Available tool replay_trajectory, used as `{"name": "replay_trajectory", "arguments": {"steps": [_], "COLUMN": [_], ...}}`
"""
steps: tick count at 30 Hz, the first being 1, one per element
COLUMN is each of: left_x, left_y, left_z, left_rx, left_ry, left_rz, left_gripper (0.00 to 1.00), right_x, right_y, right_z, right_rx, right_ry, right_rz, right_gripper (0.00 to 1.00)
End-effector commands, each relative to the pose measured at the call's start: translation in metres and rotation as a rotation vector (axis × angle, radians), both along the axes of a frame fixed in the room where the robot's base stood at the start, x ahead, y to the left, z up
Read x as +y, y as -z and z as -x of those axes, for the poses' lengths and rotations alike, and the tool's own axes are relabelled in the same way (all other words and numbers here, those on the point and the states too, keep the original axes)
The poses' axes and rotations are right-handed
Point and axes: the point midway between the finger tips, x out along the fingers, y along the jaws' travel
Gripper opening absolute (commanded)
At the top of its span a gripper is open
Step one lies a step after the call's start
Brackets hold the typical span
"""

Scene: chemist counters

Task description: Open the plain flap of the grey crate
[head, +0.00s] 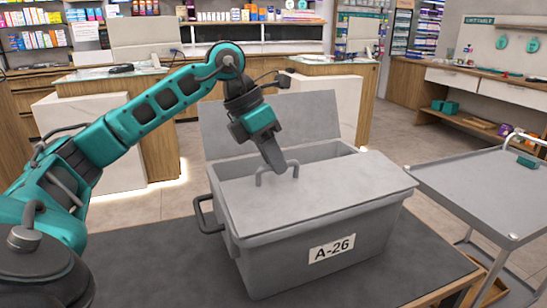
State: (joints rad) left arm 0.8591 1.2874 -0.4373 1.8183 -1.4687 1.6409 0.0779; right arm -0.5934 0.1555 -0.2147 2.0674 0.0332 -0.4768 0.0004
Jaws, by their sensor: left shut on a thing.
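The grey crate (318,250) stands on a dark table, with a label reading "A-26" on its front wall. Its rear flap (275,118) stands up, open, at the back. Its front flap (330,190) lies flat over the front of the opening, with no marking that I can see. A grey bar handle (262,176) sits near the inner edge of the front flap. My left gripper (282,168) reaches down from above and is shut on this handle; its fingertips hide part of it. My right gripper is not in view.
The dark table (140,265) has bare room left of the crate. A grey metal trolley (480,190) stands close on the right. White and wood counters (345,100) stand behind, with stocked shelves at the back.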

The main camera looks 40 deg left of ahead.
Motion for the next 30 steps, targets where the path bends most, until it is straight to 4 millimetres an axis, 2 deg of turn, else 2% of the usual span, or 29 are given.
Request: {"name": "replay_trajectory", "arguments": {"steps": [7, 20, 30], "left_x": [-0.009, -0.012, -0.025], "left_y": [-0.015, -0.015, -0.030], "left_z": [0.004, 0.005, 0.011], "left_rx": [0.001, 0.004, 0.007], "left_ry": [0.004, 0.007, 0.011], "left_rz": [0.002, 0.003, 0.003], "left_gripper": [0.00, 0.00, 0.00], "right_x": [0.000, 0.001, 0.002], "right_y": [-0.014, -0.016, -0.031], "right_z": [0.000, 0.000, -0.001], "right_rx": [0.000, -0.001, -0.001], "right_ry": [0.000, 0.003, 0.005], "right_rz": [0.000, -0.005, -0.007], "right_gripper": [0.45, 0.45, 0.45]}}
